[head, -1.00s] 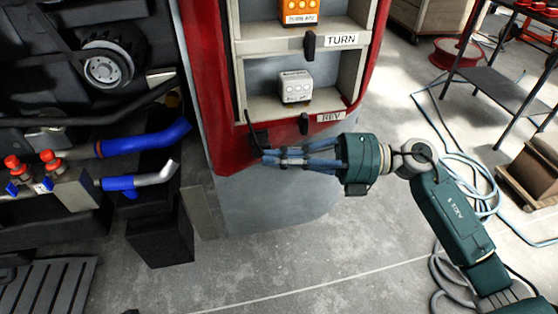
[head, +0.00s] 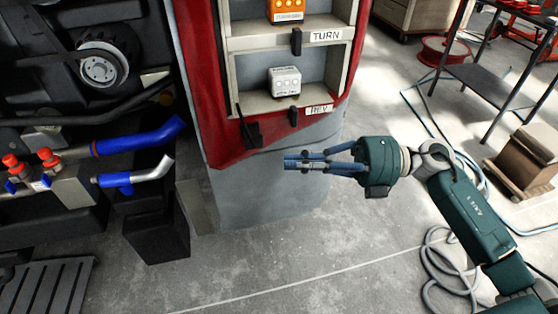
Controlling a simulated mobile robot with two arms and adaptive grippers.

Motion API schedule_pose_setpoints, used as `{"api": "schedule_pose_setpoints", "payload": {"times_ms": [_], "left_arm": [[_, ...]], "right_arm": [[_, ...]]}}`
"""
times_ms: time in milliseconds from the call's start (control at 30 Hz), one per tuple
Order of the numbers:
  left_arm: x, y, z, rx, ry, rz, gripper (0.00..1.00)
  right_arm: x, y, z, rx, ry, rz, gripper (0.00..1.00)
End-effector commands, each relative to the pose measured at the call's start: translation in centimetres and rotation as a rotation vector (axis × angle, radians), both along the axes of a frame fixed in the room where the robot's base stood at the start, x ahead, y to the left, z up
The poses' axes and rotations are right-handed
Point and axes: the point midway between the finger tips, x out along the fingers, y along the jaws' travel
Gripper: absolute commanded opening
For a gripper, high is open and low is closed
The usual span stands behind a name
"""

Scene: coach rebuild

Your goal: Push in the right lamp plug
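A dark plug (head: 252,133) with a thin black cord sits at the lower left of the red lamp panel (head: 207,90). I cannot tell how deep it sits. My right gripper (head: 288,161) is to the right of the plug and a little lower in the picture, apart from it. Its blue fingers lie close together, shut, with nothing seen between them. My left gripper is out of view.
Above are shelves with a white box (head: 284,81) over a "REV" label (head: 319,110) and an orange box (head: 286,10) over a "TURN" label (head: 326,36). Blue-sleeved pipes (head: 140,139) stand at left. A black bin (head: 158,236) stands below. The floor at front centre is clear.

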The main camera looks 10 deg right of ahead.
Motion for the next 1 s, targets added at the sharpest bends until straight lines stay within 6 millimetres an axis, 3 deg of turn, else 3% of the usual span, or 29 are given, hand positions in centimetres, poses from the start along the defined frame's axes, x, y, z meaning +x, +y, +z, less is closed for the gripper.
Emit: {"api": "schedule_pose_setpoints", "payload": {"times_ms": [200,333,1000], "left_arm": [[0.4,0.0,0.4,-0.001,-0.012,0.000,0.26],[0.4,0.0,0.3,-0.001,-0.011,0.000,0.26],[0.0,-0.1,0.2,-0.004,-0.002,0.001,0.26]], "right_arm": [[-0.7,-3.6,-0.1,-0.003,0.002,-0.001,0.00],[-1.0,-4.7,0.0,-0.001,0.001,0.001,0.00],[-1.1,-5.1,0.1,0.001,-0.001,0.002,0.00]]}}
